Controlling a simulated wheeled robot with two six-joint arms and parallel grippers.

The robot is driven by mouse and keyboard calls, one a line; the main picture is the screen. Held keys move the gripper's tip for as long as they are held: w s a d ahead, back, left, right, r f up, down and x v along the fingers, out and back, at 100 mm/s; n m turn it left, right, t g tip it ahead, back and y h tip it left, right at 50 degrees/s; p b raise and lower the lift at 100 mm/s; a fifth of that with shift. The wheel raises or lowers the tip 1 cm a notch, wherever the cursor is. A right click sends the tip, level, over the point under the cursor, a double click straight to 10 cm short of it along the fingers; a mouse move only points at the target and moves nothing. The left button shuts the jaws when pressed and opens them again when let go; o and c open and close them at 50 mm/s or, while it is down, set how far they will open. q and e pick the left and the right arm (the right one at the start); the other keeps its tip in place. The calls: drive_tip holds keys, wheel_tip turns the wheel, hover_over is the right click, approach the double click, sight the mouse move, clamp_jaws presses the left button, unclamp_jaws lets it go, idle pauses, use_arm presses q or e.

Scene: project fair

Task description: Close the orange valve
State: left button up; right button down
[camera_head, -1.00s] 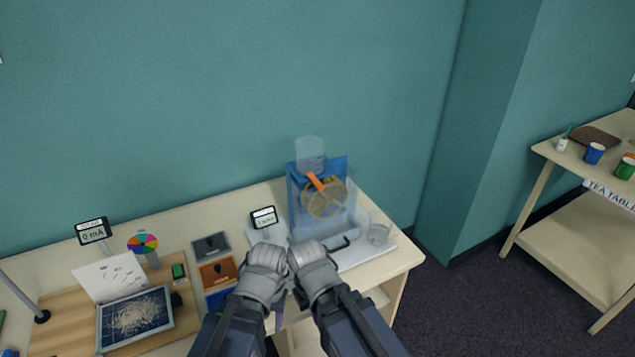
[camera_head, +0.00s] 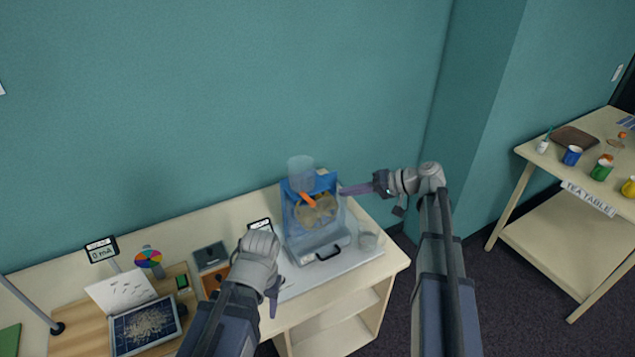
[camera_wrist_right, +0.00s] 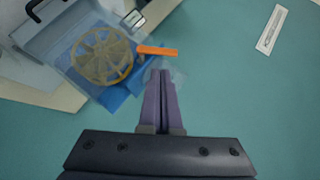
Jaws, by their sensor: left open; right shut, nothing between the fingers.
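The orange valve (camera_head: 307,200) is a bar-like handle on the blue-backed water wheel rig, slanting above the tan wheel (camera_head: 318,212). In the right wrist view the orange valve (camera_wrist_right: 157,51) sticks out past the wheel (camera_wrist_right: 101,56), just beyond my fingertips. My right gripper (camera_head: 343,191) is shut and empty, to the right of the rig and pointing left at it. Its closed purple fingers (camera_wrist_right: 160,73) show in the wrist view; I cannot tell whether they touch anything. My left gripper (camera_head: 272,300) is at the table's front edge, left of the rig, its fingers partly hidden by the wrist.
A clear cup (camera_head: 300,173) tops the rig. A small display (camera_head: 259,226) stands to the left. The tea table (camera_head: 540,154) is far right.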

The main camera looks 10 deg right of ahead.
drive_tip(key=shift+t, duration=0.5)
drive_tip(key=d+r, duration=0.1)
drive_tip(key=w+d+r, duration=0.1)
drive_tip(key=d, duration=0.1)
drive_tip(key=shift+w+r, duration=0.2)
drive_tip(key=shift+r, duration=0.2)
drive_tip(key=b, duration=0.5)
approach(308, 199)
drive_tip(key=w+a, duration=0.4)
drive_tip(key=w, duration=0.1)
drive_tip(key=shift+s+a+f, duration=0.4)
drive_tip(key=shift+s+a, duration=0.05)
drive_tip(key=shift+a, duration=0.2)
